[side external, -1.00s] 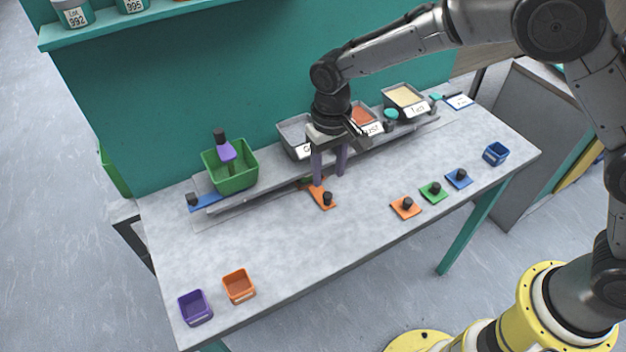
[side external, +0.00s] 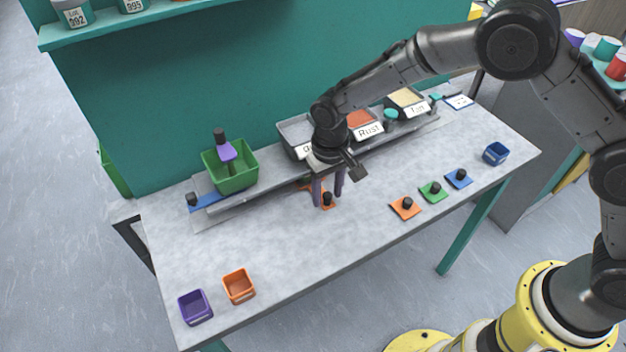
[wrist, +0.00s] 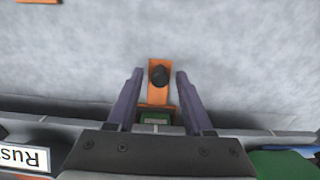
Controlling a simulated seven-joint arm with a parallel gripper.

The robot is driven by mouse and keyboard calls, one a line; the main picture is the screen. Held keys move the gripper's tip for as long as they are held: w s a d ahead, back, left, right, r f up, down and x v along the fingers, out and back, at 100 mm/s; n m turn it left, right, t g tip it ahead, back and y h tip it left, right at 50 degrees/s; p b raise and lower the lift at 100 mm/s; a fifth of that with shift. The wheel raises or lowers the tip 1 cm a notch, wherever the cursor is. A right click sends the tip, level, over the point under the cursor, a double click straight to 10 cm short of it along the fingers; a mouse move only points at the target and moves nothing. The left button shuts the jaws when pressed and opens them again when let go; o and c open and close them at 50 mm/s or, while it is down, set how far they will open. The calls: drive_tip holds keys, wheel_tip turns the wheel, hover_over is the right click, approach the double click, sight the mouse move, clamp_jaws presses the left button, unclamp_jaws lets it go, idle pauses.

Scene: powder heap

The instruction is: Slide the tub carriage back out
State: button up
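An orange plate with a black knob (side external: 327,199) sticks out from the front of the long grey rail (side external: 265,196). In the wrist view the orange plate (wrist: 158,97) runs from the rail to the knob (wrist: 159,76), with a small green piece (wrist: 154,117) at its rail end. My gripper (wrist: 158,74) is open, one purple finger on each side of the knob, with gaps on both sides. In the side view my gripper (side external: 328,201) points down at the knob. A green tub (side external: 231,167) stands at the rail's left part. I cannot tell which part is the tub carriage.
A blue plate with a knob (side external: 203,201) is at the rail's left end. Orange (side external: 405,208), green (side external: 433,191) and blue (side external: 459,178) knobbed plates lie to the right. The front middle table is clear.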

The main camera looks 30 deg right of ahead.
clamp_jaws()
drive_tip(key=shift+d+r, duration=0.1)
drive_tip(key=shift+d, duration=23.15)
drive_tip(key=shift+c, duration=0.8)
unclamp_jaws()
drive_tip(key=shift+o, duration=1)
